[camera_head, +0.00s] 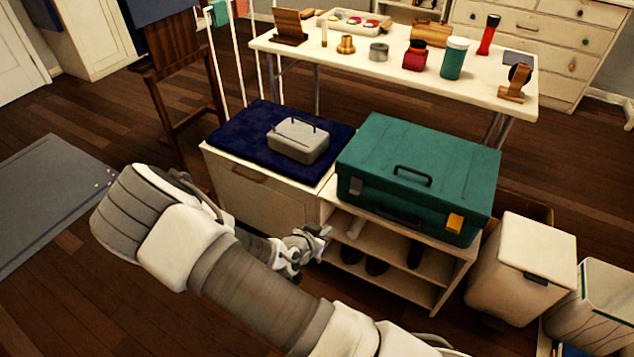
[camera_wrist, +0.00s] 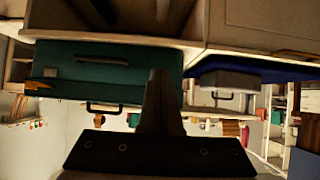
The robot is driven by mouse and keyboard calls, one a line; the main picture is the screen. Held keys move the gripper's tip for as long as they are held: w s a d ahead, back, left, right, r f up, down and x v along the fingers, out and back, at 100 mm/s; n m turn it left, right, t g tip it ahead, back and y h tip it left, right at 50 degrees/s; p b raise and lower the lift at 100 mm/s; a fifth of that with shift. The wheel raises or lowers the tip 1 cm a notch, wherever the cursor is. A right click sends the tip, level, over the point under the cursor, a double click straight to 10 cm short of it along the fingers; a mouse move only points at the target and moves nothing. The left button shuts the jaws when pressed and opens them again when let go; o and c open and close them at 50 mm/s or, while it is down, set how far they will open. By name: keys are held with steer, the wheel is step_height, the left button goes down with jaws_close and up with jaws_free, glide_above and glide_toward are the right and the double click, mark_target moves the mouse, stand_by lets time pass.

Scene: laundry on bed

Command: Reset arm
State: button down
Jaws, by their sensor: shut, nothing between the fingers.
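My arm reaches from the bottom of the head view, and my gripper (camera_head: 318,238) sits low in front of the cabinet and open shelf. It is shut and empty. In the wrist view, which looks upside down, the dark fingers (camera_wrist: 160,85) are together in the middle with nothing between them. The green case (camera_head: 420,175) lies on top of the shelf, above and to the right of my gripper; it also shows in the wrist view (camera_wrist: 60,60). A grey box (camera_head: 298,140) with a handle lies on a dark blue cloth (camera_head: 245,135) on the cabinet.
The open shelf (camera_head: 390,285) holds dark shoe-like items close to my gripper. White bins (camera_head: 522,265) stand at the right. A white table (camera_head: 390,70) with several small objects stands behind. A wooden chair (camera_head: 180,75) is at upper left. Wooden floor at left is mostly clear.

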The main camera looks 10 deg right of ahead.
steer(key=s+a+r+n+g+y, duration=0.1)
steer(key=s+a+r+g+y, duration=0.2)
steer(key=r, duration=0.7)
steer(key=s+a+r+n+g+y, duration=0.1)
steer(key=a+r+y, duration=0.3)
steer(key=r, duration=0.6)
steer(key=s+d+r+n+p, duration=0.1)
steer(key=s+d+r+n, duration=0.2)
steer(key=s+d+r, duration=0.5)
steer(key=s+d+r+n+p, duration=0.15)
steer(key=s+d+r, duration=0.25)
steer(key=s+r, duration=0.7)
step_height(320, 180, up, 17)
steer(key=p, duration=1.6)
steer(key=shift+r+n+t+h, duration=0.15)
steer(key=shift+n+t+h, duration=0.15)
steer(key=shift+n+t, duration=0.1)
steer(key=shift+d, duration=0.15)
